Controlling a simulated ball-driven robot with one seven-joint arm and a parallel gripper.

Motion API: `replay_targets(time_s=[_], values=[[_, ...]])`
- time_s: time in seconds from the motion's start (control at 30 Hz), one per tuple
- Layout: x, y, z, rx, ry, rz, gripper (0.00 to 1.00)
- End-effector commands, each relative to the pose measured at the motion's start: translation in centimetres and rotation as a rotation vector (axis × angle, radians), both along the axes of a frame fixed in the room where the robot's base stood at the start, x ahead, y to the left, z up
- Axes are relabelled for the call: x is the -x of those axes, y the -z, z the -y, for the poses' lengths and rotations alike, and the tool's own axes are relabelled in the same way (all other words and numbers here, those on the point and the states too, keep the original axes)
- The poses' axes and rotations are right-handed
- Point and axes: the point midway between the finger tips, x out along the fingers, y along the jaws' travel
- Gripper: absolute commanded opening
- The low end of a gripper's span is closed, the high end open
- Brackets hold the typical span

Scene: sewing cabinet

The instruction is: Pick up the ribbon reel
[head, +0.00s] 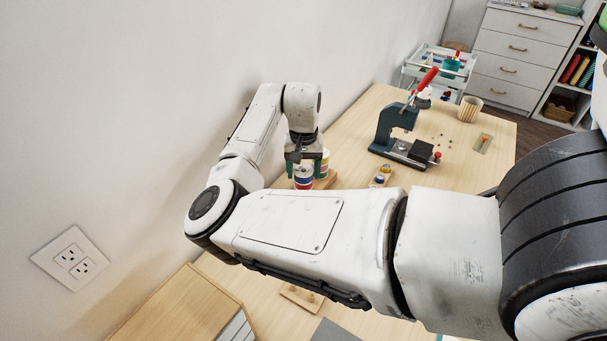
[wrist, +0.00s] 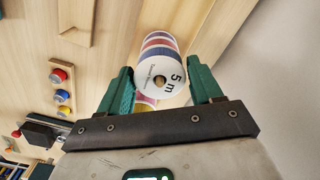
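A ribbon reel (wrist: 158,82) with a white end face marked "5 m" sits between the two green fingers of my gripper (wrist: 162,84) in the wrist view. In the head view my gripper (head: 305,166) points down over a red, white and blue reel (head: 303,178) low over a wooden board. A similar reel (head: 323,165) stands just right of it. A pink and yellow thing (wrist: 146,103) is partly hidden behind the gripper in the wrist view.
A wooden board (head: 327,180) lies under the reels. The wall (head: 200,80) is close on the left. My arm hides much of the near table.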

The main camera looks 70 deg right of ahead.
Motion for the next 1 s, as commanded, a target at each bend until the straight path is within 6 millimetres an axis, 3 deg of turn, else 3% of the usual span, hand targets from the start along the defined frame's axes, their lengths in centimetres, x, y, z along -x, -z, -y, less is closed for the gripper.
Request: replay_targets(time_s=[0.4,0.77,1.0], values=[[0.0,0.0,0.0,0.000,0.000,0.000,0.27],[0.0,-0.6,0.1,0.003,0.000,0.000,0.26],[0.2,-3.4,0.0,0.004,0.002,0.000,0.26]])
